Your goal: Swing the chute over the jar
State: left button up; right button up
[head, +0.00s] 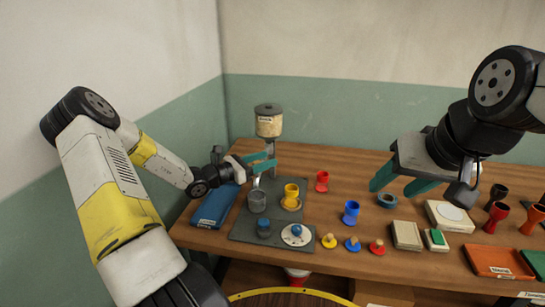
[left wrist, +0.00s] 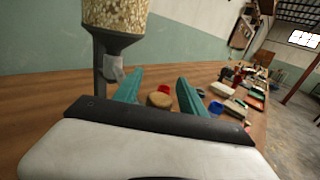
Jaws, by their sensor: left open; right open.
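The hopper (head: 268,125) full of pale grains stands on a post at the back of the grey mat; it also shows at top left in the left wrist view (left wrist: 115,18). A short pale spout, seemingly the chute (left wrist: 115,70), hangs under it in the left wrist view. A grey see-through jar (head: 257,202) stands on the mat, in front and to the left of the hopper. My left gripper (head: 270,161) is open beside the hopper's post, above the jar, with nothing visibly gripped. My right gripper (head: 398,186) is open and empty over the table's right half.
A blue book-like block (head: 215,206) lies left. Red (head: 322,181) and blue (head: 351,212) goblets, small knobs and trays (head: 499,262) stand to the right. The wall is close at left.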

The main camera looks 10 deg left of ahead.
pick_arm(q)
grip_shut()
dwell(1.4)
